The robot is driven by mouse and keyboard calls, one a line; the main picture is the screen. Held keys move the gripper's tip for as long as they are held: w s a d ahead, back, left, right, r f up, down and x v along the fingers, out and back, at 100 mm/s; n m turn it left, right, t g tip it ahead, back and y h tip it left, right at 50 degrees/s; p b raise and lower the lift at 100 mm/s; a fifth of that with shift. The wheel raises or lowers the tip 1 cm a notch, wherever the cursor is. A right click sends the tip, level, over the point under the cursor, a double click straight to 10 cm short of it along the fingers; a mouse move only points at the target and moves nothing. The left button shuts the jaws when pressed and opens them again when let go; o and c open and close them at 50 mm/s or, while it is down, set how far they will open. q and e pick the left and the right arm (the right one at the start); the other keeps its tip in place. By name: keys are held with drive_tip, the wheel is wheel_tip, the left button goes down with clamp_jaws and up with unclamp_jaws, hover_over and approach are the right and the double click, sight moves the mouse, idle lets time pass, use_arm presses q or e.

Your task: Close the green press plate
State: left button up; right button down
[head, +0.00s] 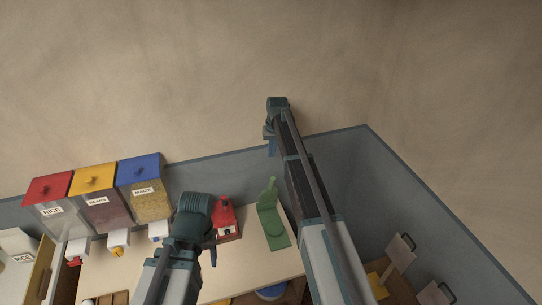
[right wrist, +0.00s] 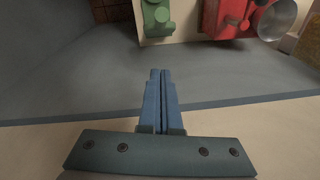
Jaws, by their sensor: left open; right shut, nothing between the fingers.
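The green press (head: 275,232) stands on the counter near the back wall, with a flat plate-like part and a narrower part rising at its far end. It also shows, cut off, at the top of the right wrist view (right wrist: 157,20). My right gripper (head: 269,138) is above and behind it, near the top edge of the back wall; its blue fingers (right wrist: 161,85) are shut together and empty, apart from the press. My left gripper (head: 211,252) is open, in front and left of the press; my right arm passes close to the press's right side.
A red machine (head: 224,216) stands just left of the press. Bins with red, yellow and blue lids (head: 139,170) line the back left. The grey-blue wall (head: 345,165) encloses the back and right. Wooden boards with handles (head: 399,250) are at the right.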

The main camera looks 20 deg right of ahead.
drive_tip(key=shift+w+d+r, duration=0.25)
drive_tip(key=shift+w+d, duration=0.1)
drive_tip(key=f+b, duration=0.3)
drive_tip(key=s+f+b, duration=0.1)
drive_tip(key=f+b, duration=0.3)
drive_tip(key=s+a+f+b, duration=0.1)
drive_tip(key=f+b, duration=0.3)
drive_tip(key=shift+s+a+f, duration=0.1)
drive_tip(key=shift+s, duration=0.25)
drive_tip(key=shift+w, duration=0.1)
